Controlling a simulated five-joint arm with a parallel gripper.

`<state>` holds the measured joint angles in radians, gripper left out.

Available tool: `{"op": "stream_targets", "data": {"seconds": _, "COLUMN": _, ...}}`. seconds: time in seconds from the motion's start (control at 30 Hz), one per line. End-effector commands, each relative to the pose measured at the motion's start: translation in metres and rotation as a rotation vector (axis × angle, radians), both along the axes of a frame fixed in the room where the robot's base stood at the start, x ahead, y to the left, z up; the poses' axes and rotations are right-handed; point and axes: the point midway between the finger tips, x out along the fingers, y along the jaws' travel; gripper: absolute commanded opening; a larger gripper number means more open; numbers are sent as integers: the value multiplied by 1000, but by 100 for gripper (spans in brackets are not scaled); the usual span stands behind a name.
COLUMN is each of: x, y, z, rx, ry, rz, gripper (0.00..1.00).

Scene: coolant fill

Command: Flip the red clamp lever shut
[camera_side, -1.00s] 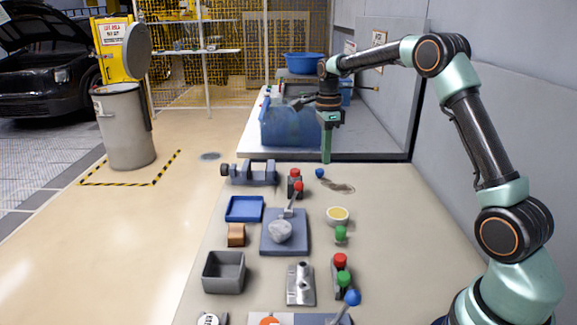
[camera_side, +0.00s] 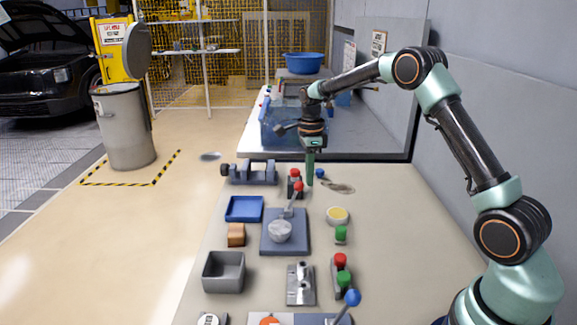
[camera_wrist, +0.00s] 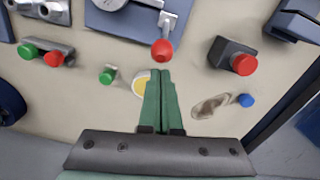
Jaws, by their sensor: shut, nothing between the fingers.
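The clamp lever is a grey arm with a red ball knob (camera_side: 299,187). It stands up at a tilt from the blue-grey plate (camera_side: 300,246), beside a round grey lump (camera_side: 280,231). In the wrist view the lever's red knob (camera_wrist: 162,50) is just beyond my fingertips, and its grey arm leads up to the plate (camera_wrist: 125,22). My gripper (camera_side: 310,184) is shut and empty, pointing down just right of the knob. In the wrist view its green fingers (camera_wrist: 160,72) lie together, their tips close to the knob; I cannot tell whether they touch.
A blue tray (camera_side: 244,208) and a grey bin (camera_side: 223,271) lie left. Bare table (camera_side: 410,220) extends right.

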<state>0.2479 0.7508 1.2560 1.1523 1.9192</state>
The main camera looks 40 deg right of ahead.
Motion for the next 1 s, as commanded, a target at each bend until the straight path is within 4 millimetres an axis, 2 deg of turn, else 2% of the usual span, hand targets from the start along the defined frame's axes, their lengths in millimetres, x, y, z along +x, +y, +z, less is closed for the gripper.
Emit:
{"op": "stream_targets", "data": {"seconds": 0.73, "x": 10, "y": 9, "z": 6, "rx": -1, "ry": -3, "rz": 1, "gripper": 0}}
{"op": "stream_targets", "data": {"seconds": 1.0, "x": 22, "y": 22, "z": 11, "rx": -1, "ry": -4, "rz": 3, "gripper": 0}}
